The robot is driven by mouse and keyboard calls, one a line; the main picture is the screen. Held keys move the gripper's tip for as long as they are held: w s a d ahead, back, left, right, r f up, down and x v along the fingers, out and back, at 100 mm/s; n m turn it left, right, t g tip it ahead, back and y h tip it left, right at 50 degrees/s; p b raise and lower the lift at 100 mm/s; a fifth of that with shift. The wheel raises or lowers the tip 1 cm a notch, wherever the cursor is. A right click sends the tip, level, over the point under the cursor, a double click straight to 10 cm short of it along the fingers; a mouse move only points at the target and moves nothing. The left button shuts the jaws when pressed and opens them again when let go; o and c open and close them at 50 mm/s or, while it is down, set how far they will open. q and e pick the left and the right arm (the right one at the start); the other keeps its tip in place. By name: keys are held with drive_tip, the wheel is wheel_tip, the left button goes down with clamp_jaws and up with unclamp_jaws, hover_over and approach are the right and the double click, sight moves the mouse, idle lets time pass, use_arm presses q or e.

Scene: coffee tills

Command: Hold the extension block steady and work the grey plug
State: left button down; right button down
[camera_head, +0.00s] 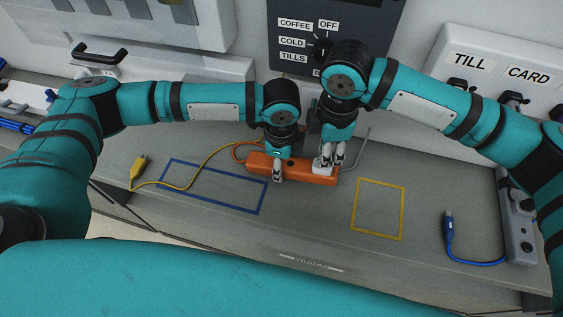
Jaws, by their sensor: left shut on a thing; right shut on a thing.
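The orange extension block (303,174) lies on the grey counter, near the middle, with an orange lead at its left end. My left gripper (277,172) is shut on the block, left of its middle. My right gripper (329,162) points down at the block's right part, shut on the pale grey plug (321,170). The plug sits at the block's top; whether it is fully seated is hidden by the fingers. A grey cable (361,150) runs on the right of the gripper.
A yellow plug (137,166) lies left, its cable crossing a blue outlined rectangle (212,186). A yellow outlined rectangle (379,209) on the right is empty. A blue plug (448,221) lies beside a grey socket strip (517,220). A dark labelled panel (298,58) stands behind.

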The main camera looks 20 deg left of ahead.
use_arm(q)
drive_tip(key=shift+s+a+f, duration=0.15)
drive_tip(key=shift+a+f, duration=0.15)
drive_tip(key=shift+a, duration=0.05)
use_arm(e)
drive_tip(key=shift+w+d+r, duration=0.1)
drive_tip(key=shift+d+r, duration=0.05)
drive_tip(key=shift+r, duration=1.7)
use_arm(q)
drive_tip(key=shift+d+r, duration=0.15)
drive_tip(key=shift+d, duration=0.05)
use_arm(e)
drive_tip(key=shift+r, duration=0.75)
drive_tip(key=shift+d+r, duration=0.3)
drive_tip(key=shift+r, duration=0.05)
use_arm(q)
drive_tip(key=shift+d+r, duration=0.1)
use_arm(e)
drive_tip(key=d+r, duration=0.5)
drive_tip(key=shift+d, duration=0.15)
drive_tip(key=shift+r, duration=0.1)
